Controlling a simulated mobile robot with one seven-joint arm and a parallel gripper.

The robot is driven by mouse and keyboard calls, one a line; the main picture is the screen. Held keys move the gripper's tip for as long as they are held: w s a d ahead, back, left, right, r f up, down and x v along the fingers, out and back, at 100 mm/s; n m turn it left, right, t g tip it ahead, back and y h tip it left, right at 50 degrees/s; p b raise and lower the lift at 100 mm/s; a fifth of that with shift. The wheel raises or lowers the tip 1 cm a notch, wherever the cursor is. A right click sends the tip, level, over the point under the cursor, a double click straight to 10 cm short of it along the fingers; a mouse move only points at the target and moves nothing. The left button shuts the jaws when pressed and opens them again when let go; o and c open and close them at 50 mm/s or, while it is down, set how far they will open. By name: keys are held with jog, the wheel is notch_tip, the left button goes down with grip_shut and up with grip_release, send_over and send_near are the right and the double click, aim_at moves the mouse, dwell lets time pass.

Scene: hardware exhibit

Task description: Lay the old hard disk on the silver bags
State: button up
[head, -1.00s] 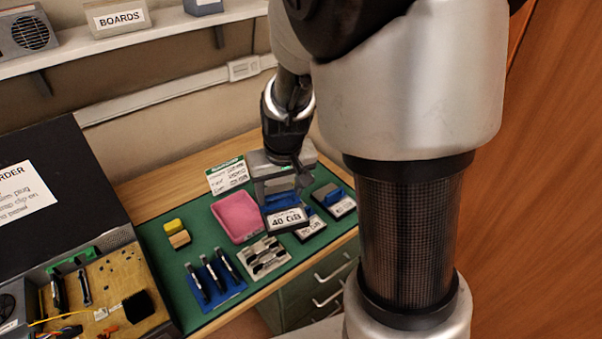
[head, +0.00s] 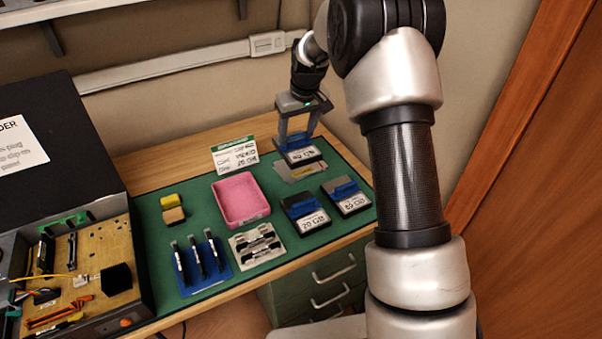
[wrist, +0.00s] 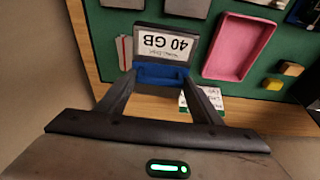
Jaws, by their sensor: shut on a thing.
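My gripper (head: 297,138) is shut on the blue handle of a dark hard disk (head: 303,157) with a white label. In the wrist view the label of this hard disk (wrist: 163,46) reads 40 GB, and the fingers (wrist: 163,76) sit at either side of the blue handle. The silver bags (head: 297,174) lie flat on the green mat just below the held disk, which hides part of them.
Two other blue-handled disks, one labelled 20 GB (head: 304,214) and one beside it (head: 346,196), stand at the mat's front right. A pink tray (head: 240,202) and a lettered card (head: 234,154) are to the left. An open computer case (head: 68,262) stands far left.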

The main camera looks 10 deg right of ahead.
aim_at(297, 140)
jog(key=w, duration=0.1)
jog(key=f, duration=0.1)
jog(key=w, duration=0.1)
jog(key=shift+w+d+f, duration=0.15)
jog(key=shift+w+f, duration=0.1)
jog(key=shift+w, duration=0.1)
jog(key=x, duration=0.3)
jog(key=s+x, duration=0.1)
jog(key=x, duration=0.1)
jog(key=shift+d+f+b, duration=0.15)
jog(key=shift+d+b, duration=0.05)
jog(key=shift+b, duration=0.15)
jog(key=shift+s+x, duration=0.2)
jog(key=shift+x, duration=0.9)
jog(key=shift+s+x, duration=0.25)
jog(key=shift+x, duration=0.9)
jog(key=shift+d+f, duration=0.15)
jog(key=shift+d, duration=0.05)
jog(key=shift+f, duration=0.15)
jog(key=o, duration=0.8)
jog(key=shift+s, duration=0.1)
